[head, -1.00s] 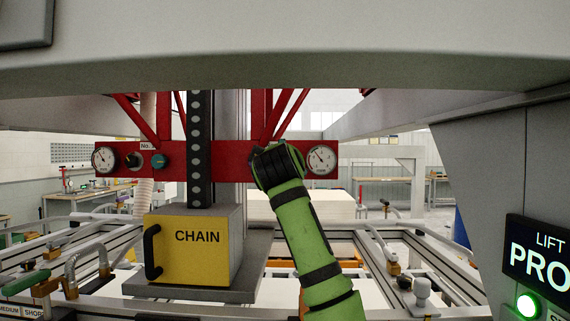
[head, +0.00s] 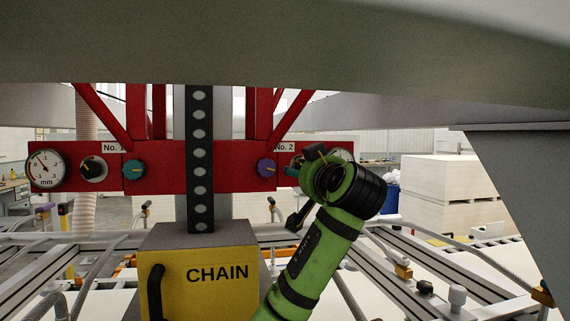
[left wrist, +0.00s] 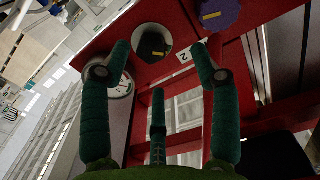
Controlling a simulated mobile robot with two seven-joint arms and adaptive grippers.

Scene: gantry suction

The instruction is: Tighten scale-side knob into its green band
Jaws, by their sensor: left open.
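No green band can be made out. A white gauge (left wrist: 122,88) lies partly behind the left finger. In the head view my left gripper (head: 299,164) is at the red beam's right end (head: 230,180), covering the knob there and most of the right gauge (head: 343,154). My right gripper is not in view.
A purple knob (head: 266,169) sits just left of my gripper; it also shows in the left wrist view (left wrist: 220,13). At left are an mm gauge (head: 46,169), a black knob (head: 94,169) and a teal knob (head: 134,169). The yellow CHAIN box (head: 205,285) stands below.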

